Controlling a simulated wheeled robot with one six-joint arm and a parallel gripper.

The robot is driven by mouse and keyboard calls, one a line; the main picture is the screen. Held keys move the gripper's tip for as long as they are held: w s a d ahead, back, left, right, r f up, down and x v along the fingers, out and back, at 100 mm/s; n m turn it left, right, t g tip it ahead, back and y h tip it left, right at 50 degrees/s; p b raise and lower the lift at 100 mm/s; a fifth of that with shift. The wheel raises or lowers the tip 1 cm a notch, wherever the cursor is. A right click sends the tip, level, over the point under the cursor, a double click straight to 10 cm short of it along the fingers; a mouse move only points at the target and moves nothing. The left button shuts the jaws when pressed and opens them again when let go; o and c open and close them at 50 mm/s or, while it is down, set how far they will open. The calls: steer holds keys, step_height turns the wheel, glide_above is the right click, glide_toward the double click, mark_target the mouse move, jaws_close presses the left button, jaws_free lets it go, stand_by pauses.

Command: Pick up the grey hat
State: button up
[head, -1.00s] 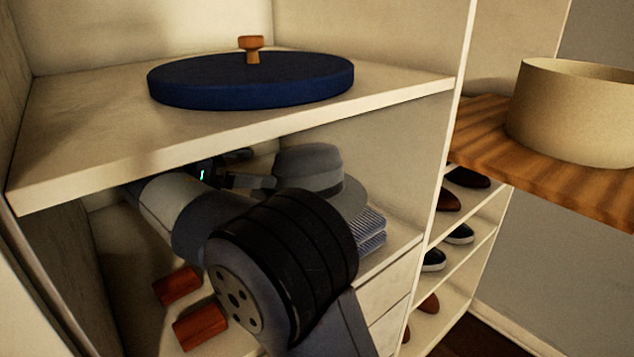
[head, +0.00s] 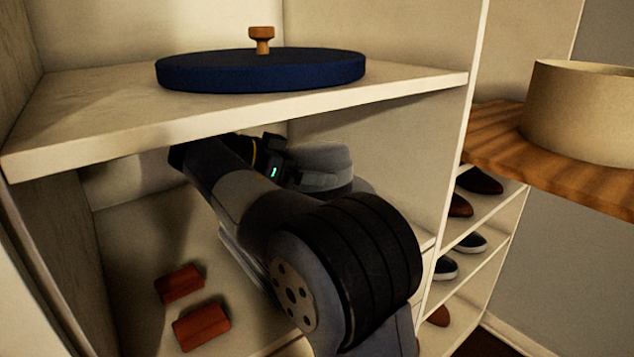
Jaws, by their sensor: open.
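The grey hat (head: 325,163) lies in the compartment under the upper shelf, in the right part of it. Its crown and part of its brim show; my arm hides its lower left side. My gripper (head: 291,174) is at the left side of the hat, below the shelf board. The gripper is open, with its fingers mostly hidden and small in view. I cannot tell whether they touch the hat or whether any brim lies between them.
A shelf board (head: 80,115) holding a blue disc (head: 260,72) with a wooden knob is close above my arm. Two red-brown blocks (head: 201,326) lie lower left. A beige bin (head: 585,115) stands on a wooden shelf (head: 497,150) at right, above several shoes (head: 470,243).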

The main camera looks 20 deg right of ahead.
mark_target(314, 147)
steer(key=shift+c, duration=0.2)
steer(key=c, duration=0.9)
steer(key=shift+r, duration=0.15)
steer(key=shift+r+p, duration=1.65)
steer(key=shift+r, duration=0.2)
steer(key=s+b, duration=0.2)
steer(key=s, duration=0.1)
steer(key=s+d+b, duration=0.1)
steer(key=s+b, duration=0.2)
steer(key=s, duration=0.1)
steer(key=s+f+b, duration=0.1)
steer(key=s+b, duration=0.1)
steer(key=s, duration=0.2)
steer(key=shift+s+d+b, duration=0.1)
steer(key=shift+d+b, duration=0.25)
steer(key=shift+b, duration=0.05)
steer(key=s+d+p, duration=0.3)
steer(key=s+p, duration=1.5)
steer(key=s, duration=0.2)
steer(key=shift+s+d+r+p, duration=0.15)
steer(key=shift+s+r+p, duration=0.05)
steer(key=shift+r+p, duration=0.15)
